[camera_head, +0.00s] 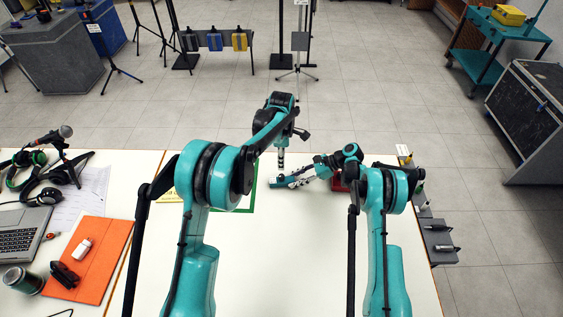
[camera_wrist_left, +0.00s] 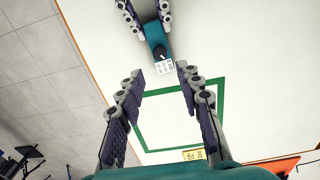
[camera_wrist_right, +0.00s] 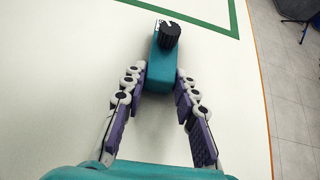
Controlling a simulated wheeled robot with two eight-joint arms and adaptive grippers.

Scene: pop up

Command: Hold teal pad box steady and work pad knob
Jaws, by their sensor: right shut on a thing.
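The teal pad box (camera_head: 282,182) lies on the white table near its far edge. My right gripper (camera_wrist_right: 158,76) is shut on the sides of the teal box (camera_wrist_right: 156,66). The black pad knob (camera_wrist_right: 170,35) sits on top of the box, toward its far end in the right wrist view. The knob also shows in the left wrist view (camera_wrist_left: 159,52), beside a white label (camera_wrist_left: 165,67). My left gripper (camera_wrist_left: 162,74) is open and empty. It points down above the table, near the box end with the knob and label. In the head view the knob is too small to make out.
A green square outline (camera_wrist_left: 222,104) is marked on the table next to the box, with a yellow label (camera_wrist_left: 194,155) by it. A red object (camera_head: 338,182) is partly hidden by my right arm. An orange folder (camera_head: 92,262), laptop (camera_head: 24,232) and headphones crowd the left.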

